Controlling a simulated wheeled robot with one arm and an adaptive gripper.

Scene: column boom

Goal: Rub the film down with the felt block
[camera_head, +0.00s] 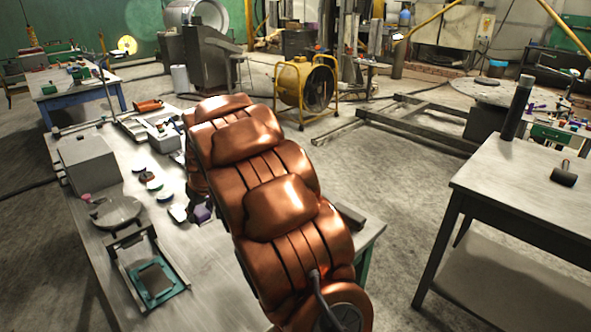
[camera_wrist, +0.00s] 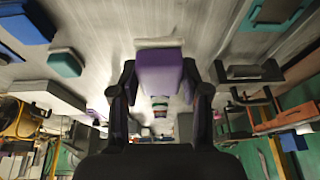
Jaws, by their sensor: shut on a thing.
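My gripper (camera_wrist: 158,78) is shut on a purple block (camera_wrist: 160,68), which I take to be the felt block. One dark finger is on each side of it in the wrist view. The block's far end is close to the grey metal tabletop (camera_wrist: 120,22); I cannot tell if it touches. In the head view the purple block (camera_head: 202,214) shows just left of my copper arm, which hides most of the gripper. A pale strip (camera_wrist: 158,43) lies at the block's far end. I cannot tell whether it is the film.
A teal-framed fixture (camera_head: 155,280) stands at the bench's near left, with a grey box (camera_head: 90,163) behind it. Several small round pieces (camera_head: 147,177) lie left of the gripper. A second table (camera_head: 530,175) stands right, with floor between. A yellow fan (camera_head: 305,88) stands behind.

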